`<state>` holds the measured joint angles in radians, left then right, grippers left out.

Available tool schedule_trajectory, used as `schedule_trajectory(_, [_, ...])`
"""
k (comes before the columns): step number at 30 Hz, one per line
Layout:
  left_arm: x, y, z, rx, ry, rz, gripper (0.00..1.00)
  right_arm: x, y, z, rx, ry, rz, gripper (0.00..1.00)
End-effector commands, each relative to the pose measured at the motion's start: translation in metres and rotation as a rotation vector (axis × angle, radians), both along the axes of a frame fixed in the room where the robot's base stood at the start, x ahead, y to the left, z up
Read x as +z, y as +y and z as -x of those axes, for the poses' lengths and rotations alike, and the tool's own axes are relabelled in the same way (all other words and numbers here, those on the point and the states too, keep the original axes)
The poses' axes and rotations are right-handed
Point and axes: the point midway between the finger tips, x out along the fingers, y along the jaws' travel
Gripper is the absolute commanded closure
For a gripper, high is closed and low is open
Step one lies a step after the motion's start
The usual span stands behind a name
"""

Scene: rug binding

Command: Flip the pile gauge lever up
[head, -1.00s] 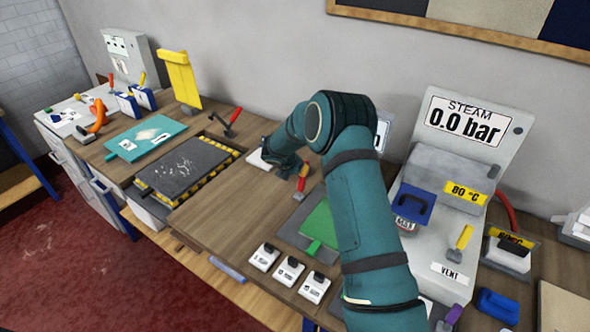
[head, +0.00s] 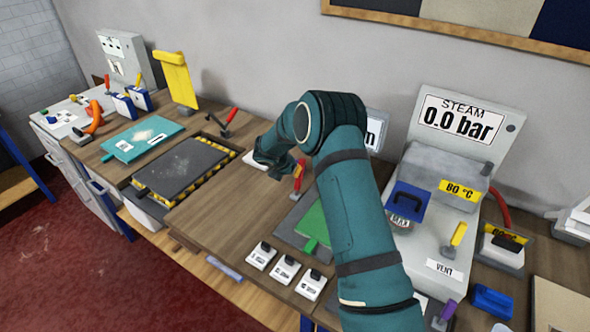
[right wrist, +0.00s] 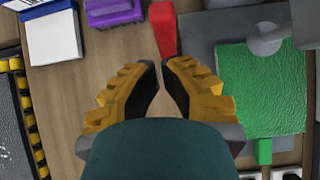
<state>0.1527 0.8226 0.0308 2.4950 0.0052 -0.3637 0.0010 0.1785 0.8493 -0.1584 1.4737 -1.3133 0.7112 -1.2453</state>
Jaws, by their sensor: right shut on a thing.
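The pile gauge lever has a red handle (right wrist: 163,28), seen in the right wrist view just beyond my fingertips. A red lever (head: 299,176) also shows in the head view beside my right wrist, tilted. My right gripper (right wrist: 160,70) has its yellow fingers nearly together, closed at the near end of the red handle; the exact contact is hard to see. A display (head: 376,132) ending in "m" is mostly hidden behind my right arm. My left gripper is out of view.
A green pad (right wrist: 262,90) on a grey plate lies right of the gripper, with a grey round knob (right wrist: 265,38) above it. Three white switch blocks (head: 285,269) stand at the front edge. The steam unit (head: 463,128) stands at right. Bare wood (head: 225,210) lies left.

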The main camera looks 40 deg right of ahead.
Motion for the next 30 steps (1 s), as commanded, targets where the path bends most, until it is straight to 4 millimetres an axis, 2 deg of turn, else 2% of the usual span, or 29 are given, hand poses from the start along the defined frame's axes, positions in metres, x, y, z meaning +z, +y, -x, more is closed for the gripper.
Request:
schedule_trajectory(2, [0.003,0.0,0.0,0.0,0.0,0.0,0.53,0.008,0.012,-0.001,0.003,-0.002,-0.001,1.0])
schedule_trajectory(9, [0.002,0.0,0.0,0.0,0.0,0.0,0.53,0.057,0.032,0.009,0.0,-0.004,0.0,1.0])
schedule_trajectory(15, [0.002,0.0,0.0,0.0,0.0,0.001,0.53,0.084,0.045,0.014,0.0,-0.002,0.0,1.0])
schedule_trajectory(21, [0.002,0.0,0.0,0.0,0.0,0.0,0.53,0.094,0.05,0.017,-0.001,0.0,0.0,1.0])
schedule_trajectory(30, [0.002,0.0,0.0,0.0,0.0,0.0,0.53,0.095,0.05,0.017,-0.001,-0.001,0.0,1.0])
